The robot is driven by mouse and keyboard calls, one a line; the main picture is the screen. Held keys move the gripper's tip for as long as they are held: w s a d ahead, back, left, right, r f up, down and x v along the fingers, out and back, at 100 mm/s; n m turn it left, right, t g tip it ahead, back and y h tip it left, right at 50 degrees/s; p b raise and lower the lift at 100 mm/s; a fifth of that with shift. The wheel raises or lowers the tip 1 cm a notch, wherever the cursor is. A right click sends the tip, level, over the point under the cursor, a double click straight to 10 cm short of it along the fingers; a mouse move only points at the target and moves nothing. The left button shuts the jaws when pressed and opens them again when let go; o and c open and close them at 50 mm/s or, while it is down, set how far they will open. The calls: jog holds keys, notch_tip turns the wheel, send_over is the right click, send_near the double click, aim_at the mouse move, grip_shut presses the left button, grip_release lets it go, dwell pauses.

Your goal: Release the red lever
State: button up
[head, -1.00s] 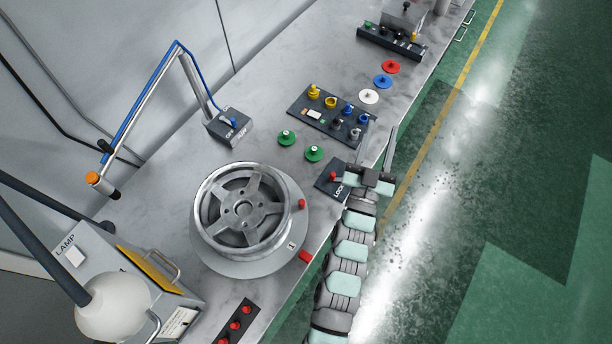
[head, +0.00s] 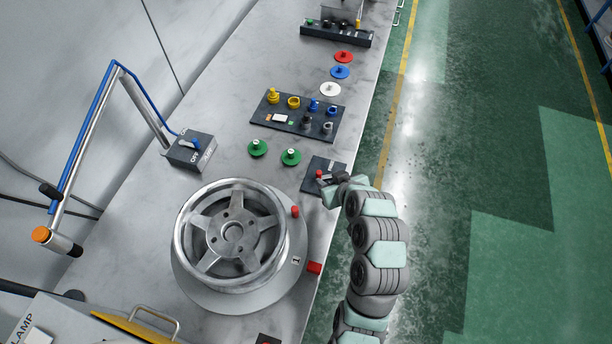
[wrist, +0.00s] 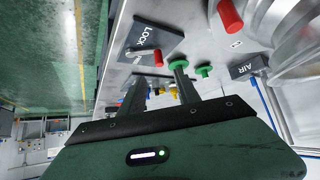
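The red lever (head: 319,174) sticks up from the dark LOCK plate (head: 318,187) near the table's front edge. In the wrist view the red-tipped lever (wrist: 158,58) is a grey rod with a red knob, lying across the plate (wrist: 147,36). My gripper (head: 333,179) is at the right side of the lever, close to it. In the wrist view its two fingers (wrist: 160,76) are apart, with the red knob just beyond the fingertips, roughly in line with the gap. I see no clear contact. The plate is partly hidden by my gripper in the head view.
A wheel (head: 232,232) sits on a round base with a red peg (head: 295,211) and a red block (head: 314,268) at the table edge. Green knobs (head: 290,157) stand behind the plate. A dark tray (head: 297,118) holds coloured parts. Open floor lies to the right.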

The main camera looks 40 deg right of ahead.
aim_at(320, 173)
jog(key=p+x, duration=0.1)
jog(key=x, duration=0.9)
jog(key=shift+w+f, duration=0.15)
jog(key=shift+f, duration=0.15)
grip_shut()
dwell(0.3)
